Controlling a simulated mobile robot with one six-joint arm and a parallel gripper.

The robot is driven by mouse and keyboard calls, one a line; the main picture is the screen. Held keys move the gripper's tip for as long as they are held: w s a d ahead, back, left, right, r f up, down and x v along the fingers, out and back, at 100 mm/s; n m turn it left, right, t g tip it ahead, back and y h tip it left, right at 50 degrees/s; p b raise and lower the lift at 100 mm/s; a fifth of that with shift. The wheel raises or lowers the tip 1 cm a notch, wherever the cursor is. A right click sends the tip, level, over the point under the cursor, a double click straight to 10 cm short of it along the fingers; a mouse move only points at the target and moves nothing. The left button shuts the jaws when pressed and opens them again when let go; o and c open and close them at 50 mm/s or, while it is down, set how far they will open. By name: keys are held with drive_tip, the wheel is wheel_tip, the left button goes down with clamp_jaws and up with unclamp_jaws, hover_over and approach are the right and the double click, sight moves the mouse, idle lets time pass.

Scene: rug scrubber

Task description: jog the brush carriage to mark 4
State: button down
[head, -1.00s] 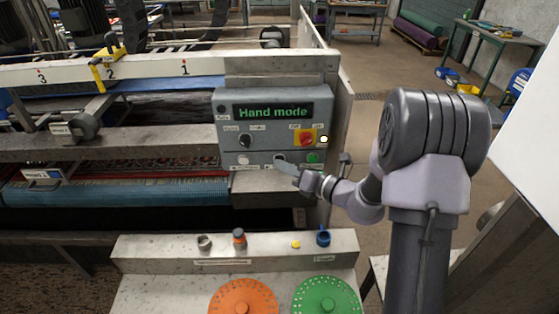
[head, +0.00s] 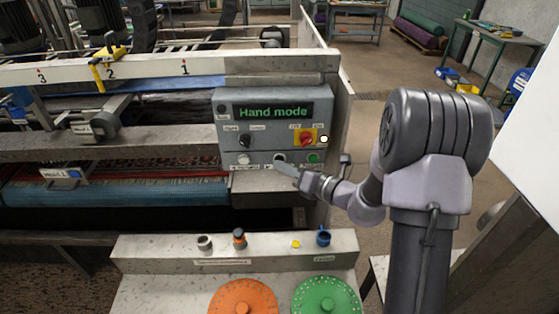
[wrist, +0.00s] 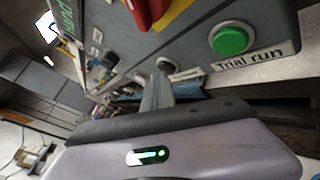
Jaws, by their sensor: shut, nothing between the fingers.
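The brush carriage (head: 105,124) is a grey assembly with a dark cylinder and a white label, on the machine's left part. Above it runs a white rail (head: 150,70) with marks 1, 2 and 3 visible; mark 4 is not in view. The grey control panel (head: 228,122) has a display (head: 270,111) reading "Hand mode". My gripper (head: 284,169) is shut and empty, its tip at the middle button of the panel's lower row. The wrist view shows that button (wrist: 165,64) at my fingertips; whether it is pressed I cannot tell.
A green "Trial run" button (head: 314,157) is just right of my gripper; it also shows in the wrist view (wrist: 231,40). A red-and-yellow switch (head: 307,138) is above. A yellow clamp (head: 104,62) sits at mark 2. A console (head: 150,250) with orange and green dials is in front.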

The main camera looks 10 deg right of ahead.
drive_tip(key=shift+s+a, duration=0.1)
drive_tip(key=shift+s, duration=0.5)
drive_tip(key=s, duration=0.2)
drive_tip(key=s+a+b, duration=0.1)
drive_tip(key=s, duration=0.2)
drive_tip(key=shift+w, duration=0.1)
idle(0.8)
